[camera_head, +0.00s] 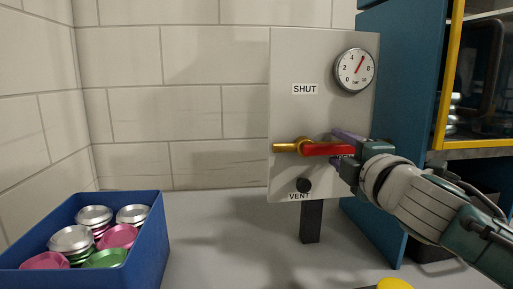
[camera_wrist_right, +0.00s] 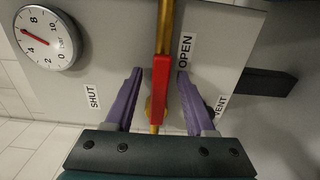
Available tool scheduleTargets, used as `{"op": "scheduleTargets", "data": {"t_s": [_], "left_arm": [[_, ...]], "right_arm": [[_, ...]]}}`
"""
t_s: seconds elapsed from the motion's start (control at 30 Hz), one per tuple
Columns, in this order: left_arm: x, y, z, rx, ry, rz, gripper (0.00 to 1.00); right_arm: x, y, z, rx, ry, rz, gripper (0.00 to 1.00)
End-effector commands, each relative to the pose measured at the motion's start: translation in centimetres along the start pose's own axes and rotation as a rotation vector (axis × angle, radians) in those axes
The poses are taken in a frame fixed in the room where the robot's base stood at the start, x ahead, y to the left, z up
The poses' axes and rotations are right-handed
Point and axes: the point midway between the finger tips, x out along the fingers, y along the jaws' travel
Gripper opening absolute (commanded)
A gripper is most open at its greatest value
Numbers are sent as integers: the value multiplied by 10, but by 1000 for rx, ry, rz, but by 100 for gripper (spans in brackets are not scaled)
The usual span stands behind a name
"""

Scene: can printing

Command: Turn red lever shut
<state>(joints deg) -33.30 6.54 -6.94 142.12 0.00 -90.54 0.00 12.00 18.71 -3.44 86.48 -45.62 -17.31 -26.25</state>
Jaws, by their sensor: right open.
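The red lever (camera_head: 327,149) lies level along the brass pipe (camera_head: 285,147), pointing right from its pivot, on a grey upright panel (camera_head: 295,115). A SHUT label (camera_head: 305,89) is above it; the OPEN label (camera_wrist_right: 185,51) shows in the right wrist view beside the lever. My right gripper (camera_head: 341,146) is open around the lever's end. In the right wrist view the red lever (camera_wrist_right: 160,88) is between the two purple fingers of the gripper (camera_wrist_right: 160,73), with a visible gap on each side. My left gripper is not in view.
A round gauge (camera_head: 354,70) sits at the panel's upper right, its needle up and right. A black knob (camera_head: 304,185) is above the VENT label. A blue bin (camera_head: 150,240) of lids stands left. A blue cabinet (camera_head: 400,80) is right. The middle counter (camera_head: 225,240) is clear.

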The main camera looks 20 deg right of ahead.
Motion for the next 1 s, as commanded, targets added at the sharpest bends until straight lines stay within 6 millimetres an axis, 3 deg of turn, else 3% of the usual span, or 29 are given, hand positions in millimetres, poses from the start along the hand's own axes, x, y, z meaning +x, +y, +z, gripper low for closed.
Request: {"op": "scheduleTargets", "data": {"t_s": [0.27, 0.73, 1.0], "left_arm": [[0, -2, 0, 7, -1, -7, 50], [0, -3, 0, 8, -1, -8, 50], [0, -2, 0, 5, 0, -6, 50]], "right_arm": [[1, 0, 0, 1, 0, 0, 53], [1, 0, 0, 0, 0, 0, 0], [1, 0, 0, 0, 0, 0, 0]]}}
